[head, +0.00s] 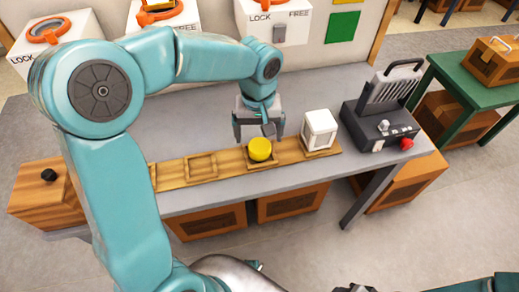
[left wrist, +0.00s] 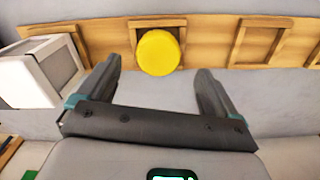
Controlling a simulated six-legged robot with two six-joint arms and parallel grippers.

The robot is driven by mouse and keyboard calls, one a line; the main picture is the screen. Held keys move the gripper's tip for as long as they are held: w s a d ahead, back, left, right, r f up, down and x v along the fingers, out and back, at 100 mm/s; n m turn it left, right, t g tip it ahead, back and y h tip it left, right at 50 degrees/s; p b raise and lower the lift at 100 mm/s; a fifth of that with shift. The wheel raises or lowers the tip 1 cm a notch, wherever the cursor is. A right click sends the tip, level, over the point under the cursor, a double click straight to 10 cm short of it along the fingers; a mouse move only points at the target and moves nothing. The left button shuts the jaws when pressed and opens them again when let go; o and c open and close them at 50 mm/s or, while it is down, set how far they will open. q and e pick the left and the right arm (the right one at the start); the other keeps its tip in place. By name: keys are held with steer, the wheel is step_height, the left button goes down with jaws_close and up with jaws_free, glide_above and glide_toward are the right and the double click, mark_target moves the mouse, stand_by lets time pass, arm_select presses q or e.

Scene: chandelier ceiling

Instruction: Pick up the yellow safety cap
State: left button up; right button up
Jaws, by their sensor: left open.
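The yellow safety cap (head: 260,149) is a round yellow disc sitting on a compartment of the wooden rack (head: 170,176) along the table's front edge. In the left wrist view the cap (left wrist: 158,53) shows ahead of the jaws, between the lines of the two fingers. My left gripper (head: 259,137) is open and empty, just behind and above the cap in the head view. In the left wrist view its fingers (left wrist: 160,84) are spread wide, apart from the cap. My right gripper is not clearly in view.
A white cube (head: 319,129) stands on the rack right of the cap, close to my gripper. A grey device with a red knob (head: 378,127) stands further right. A wooden box (head: 48,197) is at the left. Wall boxes labelled LOCK and FREE (head: 276,22) are behind.

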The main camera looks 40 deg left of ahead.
mark_target(259, 145)
arm_select(q)
step_height(259, 145, down, 5)
steer(key=shift+w+r, duration=0.1)
steer(key=shift+w, duration=0.05)
steer(key=c, duration=1.1)
steer(key=shift+c, duration=0.2)
steer(key=shift+w+r, duration=0.1)
